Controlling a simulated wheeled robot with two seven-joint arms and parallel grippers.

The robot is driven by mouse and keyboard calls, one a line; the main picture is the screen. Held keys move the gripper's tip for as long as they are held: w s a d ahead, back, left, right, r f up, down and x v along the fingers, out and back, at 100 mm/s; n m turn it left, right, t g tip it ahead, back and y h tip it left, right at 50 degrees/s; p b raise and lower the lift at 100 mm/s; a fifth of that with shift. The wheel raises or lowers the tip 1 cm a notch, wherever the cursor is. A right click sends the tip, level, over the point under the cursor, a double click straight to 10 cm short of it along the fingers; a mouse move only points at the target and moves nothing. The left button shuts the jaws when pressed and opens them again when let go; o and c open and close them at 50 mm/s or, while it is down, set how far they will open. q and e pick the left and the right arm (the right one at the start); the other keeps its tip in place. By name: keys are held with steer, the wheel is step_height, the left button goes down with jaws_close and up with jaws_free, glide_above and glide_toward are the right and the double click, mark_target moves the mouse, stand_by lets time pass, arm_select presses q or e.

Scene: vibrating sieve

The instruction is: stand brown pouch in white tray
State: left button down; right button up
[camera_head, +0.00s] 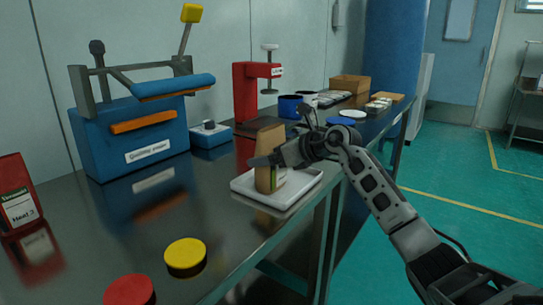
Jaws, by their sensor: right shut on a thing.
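The brown pouch (266,178) is upright over the white tray (294,191), towards its left half. My right gripper (266,160) comes in from the right and is shut on the pouch at mid-height. The far finger is hidden by the pouch. My left gripper is out of view.
A blue sealing machine (130,135) stands at the back left, with a red press (246,95) behind the tray. A red pouch (18,200), a yellow disc (186,256) and a red disc (130,290) are at the front left. The metal table is clear left of the tray.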

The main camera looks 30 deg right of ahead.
steer(key=shift+f, duration=0.15)
steer(key=o, duration=0.9)
steer(key=shift+r, duration=0.25)
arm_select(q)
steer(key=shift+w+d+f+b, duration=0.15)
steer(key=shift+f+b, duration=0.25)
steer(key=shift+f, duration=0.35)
arm_select(e)
steer(key=v, duration=1.2)
steer(key=shift+f, duration=0.15)
